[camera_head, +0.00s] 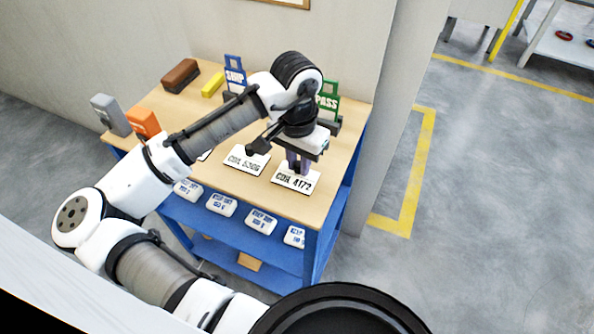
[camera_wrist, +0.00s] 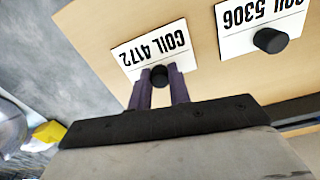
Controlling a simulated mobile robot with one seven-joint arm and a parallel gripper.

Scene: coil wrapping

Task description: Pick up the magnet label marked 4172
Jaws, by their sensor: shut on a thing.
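The magnet label marked COIL 4172 (camera_head: 296,181) is a white plate with black print, at the right front of the wooden table top. In the wrist view the same label (camera_wrist: 140,52) shows upside down, with a round black knob (camera_wrist: 159,75). My gripper (camera_head: 298,166) is over the label, and its purple fingers (camera_wrist: 159,84) are closed on the knob. I cannot tell whether the label touches the table. A second white label, COIL 5306 (camera_head: 246,159), lies to the left with its own black knob (camera_wrist: 270,40).
The blue-framed table (camera_head: 225,183) carries a blue SHIP sign (camera_head: 235,74), a green PASS sign (camera_head: 328,102), an orange block (camera_head: 143,122), a grey block (camera_head: 110,114), a yellow block (camera_head: 212,85) and a brown block (camera_head: 180,75). A wall stands behind.

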